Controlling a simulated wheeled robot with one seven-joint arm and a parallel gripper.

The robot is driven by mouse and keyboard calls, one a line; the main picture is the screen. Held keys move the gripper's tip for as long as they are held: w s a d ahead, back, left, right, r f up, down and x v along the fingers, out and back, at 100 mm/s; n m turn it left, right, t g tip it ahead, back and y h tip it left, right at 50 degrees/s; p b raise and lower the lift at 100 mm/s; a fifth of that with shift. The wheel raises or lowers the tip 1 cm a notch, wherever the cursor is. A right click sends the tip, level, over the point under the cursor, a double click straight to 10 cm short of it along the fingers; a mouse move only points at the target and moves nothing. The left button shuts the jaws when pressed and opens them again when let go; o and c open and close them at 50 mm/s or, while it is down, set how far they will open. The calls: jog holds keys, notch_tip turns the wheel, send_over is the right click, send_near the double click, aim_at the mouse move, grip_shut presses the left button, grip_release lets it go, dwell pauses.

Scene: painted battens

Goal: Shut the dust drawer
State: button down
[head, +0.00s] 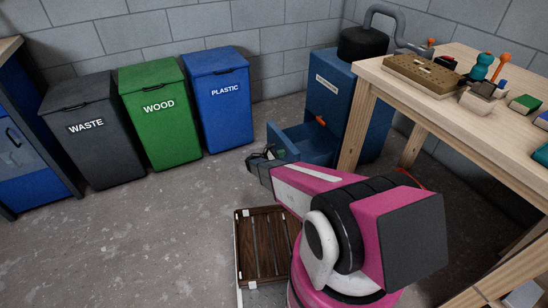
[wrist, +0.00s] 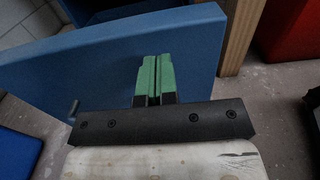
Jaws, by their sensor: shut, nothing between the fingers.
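The blue dust drawer (head: 318,150) stands pulled out from the lower part of the blue cabinet (head: 325,98), next to the workbench leg. Its front panel faces left, towards my gripper (head: 281,154), which is at that panel. In the wrist view, the blue drawer front (wrist: 185,50) fills the upper middle, and my gripper (wrist: 152,78) has its green fingertips shut together in front of it, with nothing held. I cannot tell whether the tips touch the panel. My wrist and arm hide part of the drawer's lower front in the head view.
The workbench (head: 430,80) stands close on the right, its wooden leg (head: 355,130) beside the drawer. Grey waste (head: 95,140), green wood (head: 160,125) and blue plastic (head: 222,110) bins line the wall. A brown slatted crate (head: 262,250) lies below my arm. Floor left is clear.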

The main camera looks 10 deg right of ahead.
jog(key=shift+x, duration=0.8)
